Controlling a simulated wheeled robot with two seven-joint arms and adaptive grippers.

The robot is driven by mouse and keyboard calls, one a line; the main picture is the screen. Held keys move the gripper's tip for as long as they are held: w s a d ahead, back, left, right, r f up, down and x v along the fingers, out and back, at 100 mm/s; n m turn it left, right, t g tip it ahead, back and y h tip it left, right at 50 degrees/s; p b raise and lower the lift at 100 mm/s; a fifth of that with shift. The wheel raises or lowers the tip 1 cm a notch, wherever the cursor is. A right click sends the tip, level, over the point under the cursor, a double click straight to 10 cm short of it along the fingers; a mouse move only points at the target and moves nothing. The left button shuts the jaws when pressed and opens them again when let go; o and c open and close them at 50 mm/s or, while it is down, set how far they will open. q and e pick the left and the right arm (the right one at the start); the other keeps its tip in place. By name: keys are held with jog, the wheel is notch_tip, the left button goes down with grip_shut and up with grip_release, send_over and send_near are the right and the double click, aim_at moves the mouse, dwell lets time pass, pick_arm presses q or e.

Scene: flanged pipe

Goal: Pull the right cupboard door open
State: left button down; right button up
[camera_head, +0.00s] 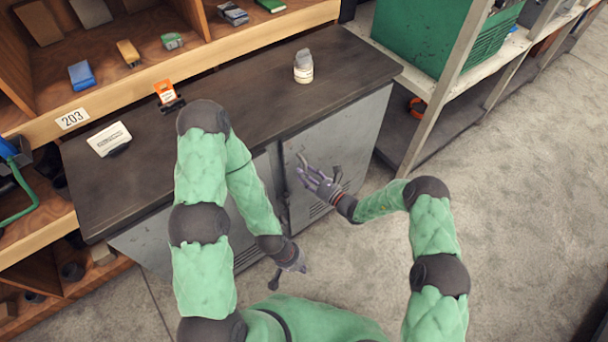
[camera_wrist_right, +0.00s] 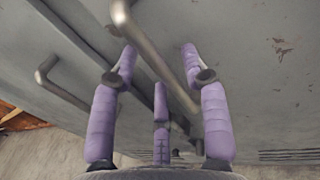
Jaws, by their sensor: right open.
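The grey right cupboard door (camera_head: 345,135) is under the dark worktop, with scratched paint and a vent slot low down. In the right wrist view, the right door (camera_wrist_right: 262,60) fills the right side, and its bent metal bar handle (camera_wrist_right: 158,58) runs between my spread fingers. My right gripper (camera_head: 316,180) is open in front of this door; its purple fingers also show in the right wrist view (camera_wrist_right: 160,75). Whether they touch the handle I cannot tell. The door looks closed. My left gripper (camera_head: 290,262) hangs low before the left door; its fingers are too small to read.
A second bar handle (camera_wrist_right: 62,86) stands to the left in the wrist view, across the door seam. The worktop (camera_head: 255,85) carries a white-labelled jar (camera_head: 303,68) and a card (camera_head: 109,139). A shelf post (camera_head: 440,90) stands right of the cupboard. Floor at right is clear.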

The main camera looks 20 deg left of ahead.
jog(key=shift+w+a, duration=0.2)
jog(key=shift+a, duration=0.3)
grip_shut()
